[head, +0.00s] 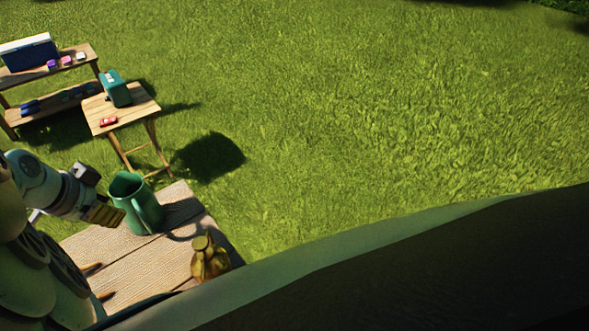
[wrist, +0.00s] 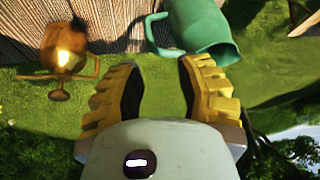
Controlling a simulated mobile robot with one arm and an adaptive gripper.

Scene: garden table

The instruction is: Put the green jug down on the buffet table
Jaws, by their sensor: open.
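The green jug (head: 131,207) stands upright on the wooden table (head: 128,262) in the head view, near its far edge, with its open mouth up and its handle towards the lower right. My gripper (head: 118,216) is just left of the jug, with its yellow-padded fingers pointing at it. In the wrist view the jug (wrist: 203,28) shows at the top, right of centre, beyond the fingertips. My gripper (wrist: 160,66) is open there, with nothing between its fingers. I cannot tell whether a finger touches the jug.
A golden lidded pot or kettle (head: 208,262) stands at the table's right corner; it also shows in the wrist view (wrist: 66,48). Beyond, a small wooden table (head: 139,103) holds a teal box and a red item. A two-level shelf (head: 80,52) stands behind. Grass lies around.

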